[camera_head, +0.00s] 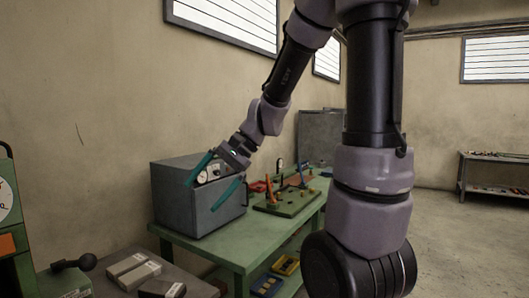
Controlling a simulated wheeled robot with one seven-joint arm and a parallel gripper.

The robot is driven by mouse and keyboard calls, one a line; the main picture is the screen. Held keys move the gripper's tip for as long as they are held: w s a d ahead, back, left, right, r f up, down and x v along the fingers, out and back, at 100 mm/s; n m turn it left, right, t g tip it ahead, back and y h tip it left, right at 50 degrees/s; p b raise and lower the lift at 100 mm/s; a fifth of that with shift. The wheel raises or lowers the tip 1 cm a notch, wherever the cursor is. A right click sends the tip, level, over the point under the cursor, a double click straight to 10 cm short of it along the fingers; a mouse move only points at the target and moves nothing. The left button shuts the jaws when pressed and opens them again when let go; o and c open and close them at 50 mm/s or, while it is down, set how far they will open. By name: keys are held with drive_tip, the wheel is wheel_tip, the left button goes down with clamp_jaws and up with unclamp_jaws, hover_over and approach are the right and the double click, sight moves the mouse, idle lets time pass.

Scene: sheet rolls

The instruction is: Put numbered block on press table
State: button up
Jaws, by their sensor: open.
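Several small blocks sit close together on a low surface (195,277) at the lower left: a pale-topped block (126,263), a second pale-topped block (139,275) and a dark block with a white label (162,289). Any numbers on them are too small to read. I cannot tell which surface is the press table; a green machine (12,262) stands at the left edge, partly cut off. My gripper (200,198) is open and empty, its two teal fingers apart in front of a grey box with dials, above and to the right of the blocks.
The grey box (175,207) stands on a green workbench (238,250), beside a green board with upright parts (287,201). Bins (286,265) sit under the bench. Shelving (490,172) stands far right; the floor there is clear.

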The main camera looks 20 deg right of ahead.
drive_tip(key=s+d+r+n+t+h, duration=0.3)
drive_tip(key=s+d+r+t+h, duration=0.3)
drive_tip(key=d, duration=0.5)
wheel_tip(320, 180, up, 4)
drive_tip(key=shift+s+d+f+n, duration=0.2)
drive_tip(key=shift+s+d+n, duration=0.15)
drive_tip(key=shift+s, duration=0.7)
